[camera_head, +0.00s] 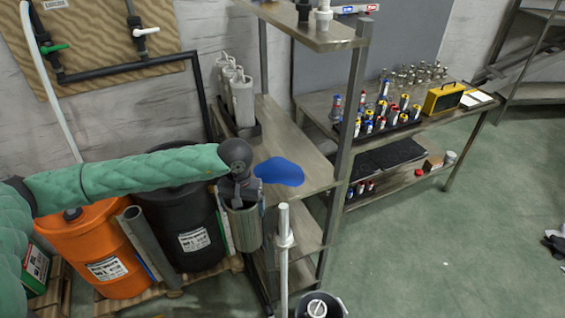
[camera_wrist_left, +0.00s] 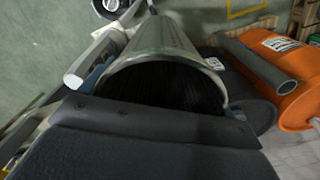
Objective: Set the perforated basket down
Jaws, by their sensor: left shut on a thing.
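The perforated basket (camera_head: 243,226) is a grey metal cylinder, open at the top, hanging upright below my left gripper (camera_head: 240,183). My left gripper is shut on its rim; the fingertips are largely hidden in the head view. A flat blue patch (camera_head: 279,171) lies on the middle shelf, just right of the gripper. My right gripper is not in view.
An upright pale pole (camera_head: 284,262) stands right of the basket, close in the picture. A black drum (camera_head: 188,225) and an orange drum (camera_head: 95,245) stand left. The shelf around the blue patch is clear.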

